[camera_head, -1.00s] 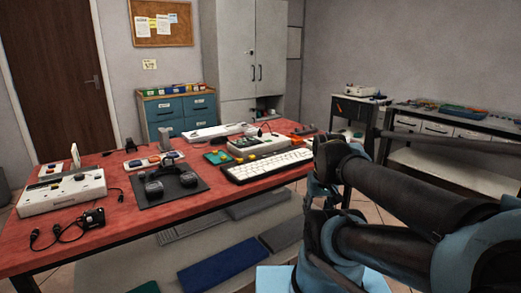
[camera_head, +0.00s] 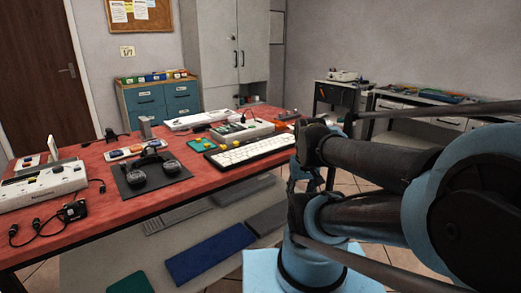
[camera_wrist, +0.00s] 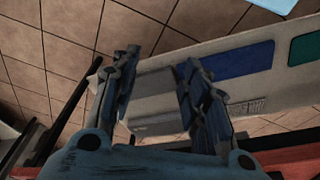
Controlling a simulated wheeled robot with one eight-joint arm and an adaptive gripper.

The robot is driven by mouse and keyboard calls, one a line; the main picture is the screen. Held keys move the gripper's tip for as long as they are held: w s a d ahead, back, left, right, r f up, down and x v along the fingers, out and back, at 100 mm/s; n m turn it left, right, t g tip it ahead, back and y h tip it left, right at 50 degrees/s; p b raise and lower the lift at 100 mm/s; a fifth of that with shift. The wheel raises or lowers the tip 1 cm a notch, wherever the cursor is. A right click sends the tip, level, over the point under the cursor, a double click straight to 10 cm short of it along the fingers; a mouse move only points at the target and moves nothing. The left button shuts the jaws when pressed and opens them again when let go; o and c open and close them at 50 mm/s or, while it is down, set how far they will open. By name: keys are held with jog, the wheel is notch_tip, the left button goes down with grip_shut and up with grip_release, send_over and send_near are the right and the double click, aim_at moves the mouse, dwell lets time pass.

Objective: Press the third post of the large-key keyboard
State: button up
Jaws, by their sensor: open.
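My gripper (camera_wrist: 160,95) is open and empty in the wrist view, pointing down past the table edge. A grey flat item on the lower shelf shows between its fingers, well below them. In the head view my gripper (camera_head: 298,172) hangs just right of the keyboard, partly hidden by my arm. The keyboard is not clearly seen in the wrist view.
The red table (camera_head: 95,215) also holds a black mat (camera_head: 130,183) with dark round items, a board with coloured buttons (camera_head: 135,151), a white box (camera_head: 45,187) and loose cables. The lower shelf carries a blue mat (camera_head: 210,252). Tiled floor is free at right.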

grip_shut()
dwell(1.4)
